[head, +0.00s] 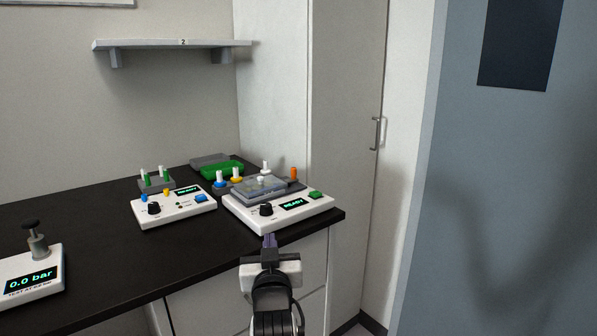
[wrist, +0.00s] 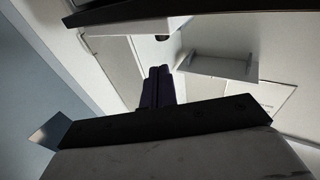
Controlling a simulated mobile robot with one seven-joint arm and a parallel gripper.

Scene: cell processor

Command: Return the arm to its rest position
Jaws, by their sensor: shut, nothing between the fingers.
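My gripper (head: 269,241) is at the lower middle of the head view, in front of the white device (head: 280,217) at the right end of the black bench. Its dark fingers are shut together with nothing between them. In the wrist view the closed fingers (wrist: 158,86) point toward the wall and shelf. The white device has a black knob, a green button, a display reading READY and a clear grey lid on top. I cannot tell whether the fingertips touch its front edge or are apart from it.
The black bench (head: 100,257) carries a second white device (head: 174,209), a green tray (head: 222,170) and a pressure unit (head: 31,276) reading 0.0 bar. A tall cabinet (head: 345,120) and a blue-grey panel (head: 500,190) stand right.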

